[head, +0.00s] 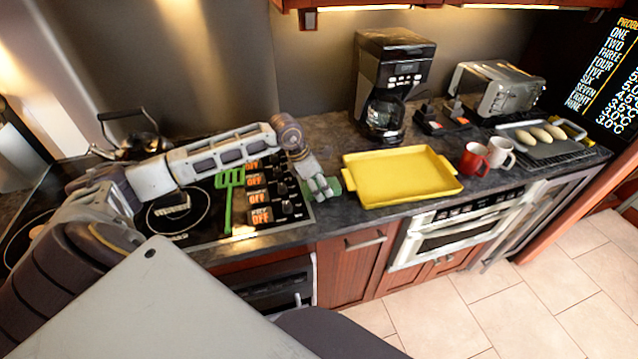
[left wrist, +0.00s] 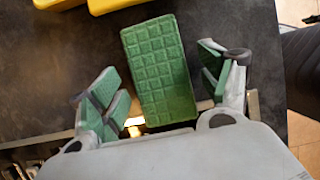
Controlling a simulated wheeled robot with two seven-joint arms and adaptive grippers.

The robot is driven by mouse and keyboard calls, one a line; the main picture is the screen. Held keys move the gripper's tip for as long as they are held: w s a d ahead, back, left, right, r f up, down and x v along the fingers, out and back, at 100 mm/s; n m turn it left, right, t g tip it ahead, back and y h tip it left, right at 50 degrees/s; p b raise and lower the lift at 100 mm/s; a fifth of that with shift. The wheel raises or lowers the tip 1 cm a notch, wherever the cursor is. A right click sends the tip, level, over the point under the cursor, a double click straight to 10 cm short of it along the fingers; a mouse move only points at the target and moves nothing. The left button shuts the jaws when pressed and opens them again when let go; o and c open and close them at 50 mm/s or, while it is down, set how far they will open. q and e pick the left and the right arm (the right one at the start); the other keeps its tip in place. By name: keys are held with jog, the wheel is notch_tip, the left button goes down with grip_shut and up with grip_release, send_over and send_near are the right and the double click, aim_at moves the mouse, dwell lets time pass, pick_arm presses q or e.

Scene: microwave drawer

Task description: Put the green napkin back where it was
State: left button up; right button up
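The green napkin (left wrist: 158,68) shows in the left wrist view as a rectangle with a grid pattern. It lies over the dark counter, between the fingers of my left gripper (left wrist: 160,82). The gripper is open, with a gap on each side of the napkin. In the head view my left gripper (head: 322,187) is low at the counter's front edge, just left of the yellow tray (head: 400,175). There the green of its finger pads and the napkin are hard to tell apart. My right gripper is not in view.
The stove (head: 205,215) with a green spatula (head: 229,190) is to the left. A coffee maker (head: 392,85) stands behind the tray. A red mug (head: 472,160), a white mug (head: 500,152) and a toaster (head: 498,88) are to the right.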

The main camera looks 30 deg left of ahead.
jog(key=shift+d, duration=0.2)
pick_arm(q)
jog(key=shift+r, duration=0.2)
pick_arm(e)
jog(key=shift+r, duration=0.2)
pick_arm(q)
jog(key=shift+r+p, duration=0.1)
jog(key=shift+p, duration=0.25)
jog(key=b+v, duration=0.2)
jog(key=v, duration=0.7)
jog(key=shift+a+r, duration=0.1)
jog(key=shift+r, duration=0.05)
jog(key=v, duration=0.2)
jog(key=shift+s+r, duration=0.15)
jog(key=shift+r, duration=0.1)
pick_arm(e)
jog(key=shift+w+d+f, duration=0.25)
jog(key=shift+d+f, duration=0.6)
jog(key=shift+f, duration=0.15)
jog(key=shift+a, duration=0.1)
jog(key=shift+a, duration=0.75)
